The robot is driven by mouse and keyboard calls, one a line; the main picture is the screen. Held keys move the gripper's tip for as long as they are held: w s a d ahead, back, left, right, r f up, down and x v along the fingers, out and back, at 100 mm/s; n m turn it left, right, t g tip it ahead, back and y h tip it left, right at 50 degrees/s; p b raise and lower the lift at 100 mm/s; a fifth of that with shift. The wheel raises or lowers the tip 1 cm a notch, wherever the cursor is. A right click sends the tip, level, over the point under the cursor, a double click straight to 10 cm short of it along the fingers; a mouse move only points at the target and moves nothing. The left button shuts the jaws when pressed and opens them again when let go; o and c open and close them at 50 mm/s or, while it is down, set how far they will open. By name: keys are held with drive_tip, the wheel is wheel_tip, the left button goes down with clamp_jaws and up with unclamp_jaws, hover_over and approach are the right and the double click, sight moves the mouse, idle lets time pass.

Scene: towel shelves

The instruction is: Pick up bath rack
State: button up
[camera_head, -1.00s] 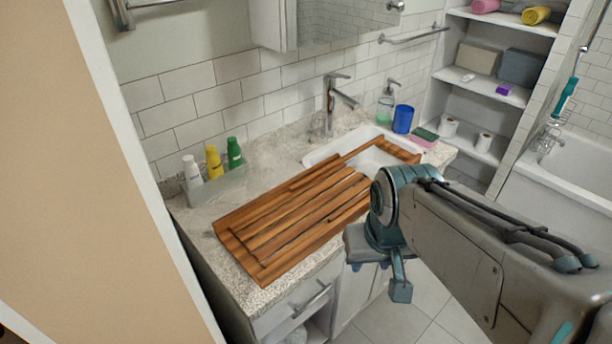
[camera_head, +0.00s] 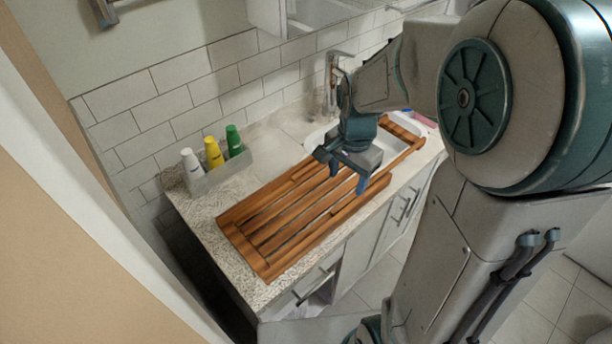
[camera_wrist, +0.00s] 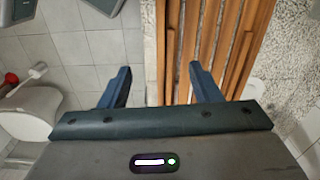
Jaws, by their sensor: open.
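The bath rack (camera_head: 283,221) is a brown slatted wooden board. It lies across the granite counter and over the white sink basin. My gripper (camera_head: 347,178) is above the rack, close to its front long edge. The wrist view also shows the rack (camera_wrist: 232,52) running away from the gripper. There the two blue fingers (camera_wrist: 160,82) are spread, the right one over the slats and the left one out past the counter edge, over the floor. Nothing is between the fingertips that I can see being held. My arm hides part of the rack and sink.
A tray with white, yellow and green bottles (camera_head: 213,153) stands at the back left of the counter (camera_head: 197,214). The faucet (camera_head: 333,75) is behind the sink. Cabinet doors and drawers lie below. The wrist view shows a toilet (camera_wrist: 32,112) at left.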

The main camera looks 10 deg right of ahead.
drive_tip(key=m, duration=0.1)
hover_over(340, 207)
drive_tip(key=s, duration=0.2)
drive_tip(key=f, duration=0.9)
drive_tip(key=shift+a+p, duration=0.2)
drive_tip(key=shift+p, duration=0.2)
drive_tip(key=shift+w+f+p, duration=0.15)
drive_tip(key=shift+f+p, duration=0.15)
drive_tip(key=shift+f, duration=1)
drive_tip(key=shift+w+f+p, duration=0.15)
drive_tip(key=shift+f+p, duration=0.15)
drive_tip(key=shift+f, duration=0.95)
clamp_jaws()
